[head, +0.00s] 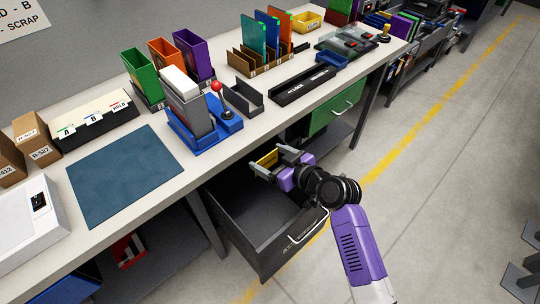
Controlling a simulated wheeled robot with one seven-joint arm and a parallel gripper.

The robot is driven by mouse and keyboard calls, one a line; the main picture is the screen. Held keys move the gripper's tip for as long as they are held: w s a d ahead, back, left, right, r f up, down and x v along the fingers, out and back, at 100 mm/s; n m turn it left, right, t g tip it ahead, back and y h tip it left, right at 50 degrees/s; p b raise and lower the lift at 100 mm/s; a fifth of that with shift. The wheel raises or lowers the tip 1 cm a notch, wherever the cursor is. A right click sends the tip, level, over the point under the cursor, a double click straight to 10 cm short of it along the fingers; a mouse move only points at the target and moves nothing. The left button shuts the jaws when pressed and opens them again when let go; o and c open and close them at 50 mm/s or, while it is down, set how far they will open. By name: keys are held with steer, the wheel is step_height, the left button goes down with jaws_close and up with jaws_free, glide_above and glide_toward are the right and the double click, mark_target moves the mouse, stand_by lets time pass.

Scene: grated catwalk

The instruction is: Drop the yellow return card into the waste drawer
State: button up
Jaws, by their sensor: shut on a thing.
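The yellow return card (267,157) is held between the fingers of my gripper (269,163). My gripper is shut on it, and the fingers partly cover it. The waste drawer (262,248) is a dark drawer pulled out from under the bench, with a light handle on its front. My gripper and the card are above the far right part of the open drawer, close to the bench edge. I cannot tell the exact height of the card over the drawer.
The bench top (130,221) runs along the left with a blue mat (125,175), a blue holder with a red-knobbed lever (216,87), and several coloured bins. A green drawer front (335,112) is under the bench beyond my gripper.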

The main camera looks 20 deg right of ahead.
steer(key=shift+f+b, duration=0.35)
steer(key=shift+f, duration=0.6)
steer(key=o, duration=1.3)
steer(key=shift+c, duration=0.2)
steer(key=v, duration=0.7)
steer(key=shift+s+r+b, duration=0.2)
steer(key=shift+s+b, duration=0.15)
steer(key=shift+d, duration=0.2)
